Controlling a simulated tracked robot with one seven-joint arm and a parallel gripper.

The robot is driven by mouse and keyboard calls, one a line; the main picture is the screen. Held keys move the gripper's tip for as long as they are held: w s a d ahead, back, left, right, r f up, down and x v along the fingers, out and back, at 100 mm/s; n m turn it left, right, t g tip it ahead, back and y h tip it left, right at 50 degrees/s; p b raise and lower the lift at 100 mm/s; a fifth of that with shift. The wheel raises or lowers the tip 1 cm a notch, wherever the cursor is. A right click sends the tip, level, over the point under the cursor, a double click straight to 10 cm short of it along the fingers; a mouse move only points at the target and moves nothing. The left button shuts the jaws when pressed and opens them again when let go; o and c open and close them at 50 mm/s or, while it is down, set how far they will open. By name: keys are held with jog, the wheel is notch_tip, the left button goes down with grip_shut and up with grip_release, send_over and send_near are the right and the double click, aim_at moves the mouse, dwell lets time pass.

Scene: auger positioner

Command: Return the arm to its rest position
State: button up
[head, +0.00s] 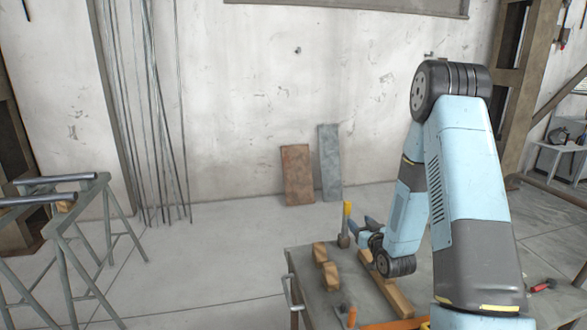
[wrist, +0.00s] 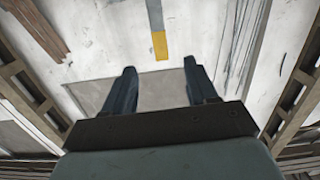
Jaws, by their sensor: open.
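My gripper (head: 361,228) hangs low at the end of my folded light-blue arm, over the far part of a grey work table (head: 309,262) in the head view. In the wrist view its two dark fingers (wrist: 160,68) stand wide apart with nothing between them. A yellow-handled tool (head: 346,222) stands upright just left of the gripper in the head view; I cannot tell whether they touch. A yellow-ended grey bar (wrist: 159,34) shows beyond the fingers in the wrist view; I cannot tell what it is.
Wooden blocks (head: 331,276) and a long timber (head: 389,290) lie on the table below the gripper. Metal trestles (head: 90,205) stand at left. A rusty plate (head: 297,174) and a grey plate (head: 329,163) lean on the wall. The floor left of the table is clear.

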jog(key=s+r+g+h, duration=0.25)
jog(key=s+r, duration=0.25)
jog(key=r, duration=0.4)
jog(key=s+r+g+h, duration=0.1)
jog(key=s+r+g, duration=0.25)
jog(key=r, duration=0.65)
jog(key=s+a+r+m+g, duration=0.1)
jog(key=s+r, duration=0.3)
jog(key=s, duration=1)
jog(key=s+a+r+m+g, duration=0.1)
jog(key=s+r+g, duration=0.3)
jog(key=s, duration=1.1)
jog(key=shift+s+a+r, duration=0.15)
jog(key=shift+r, duration=0.1)
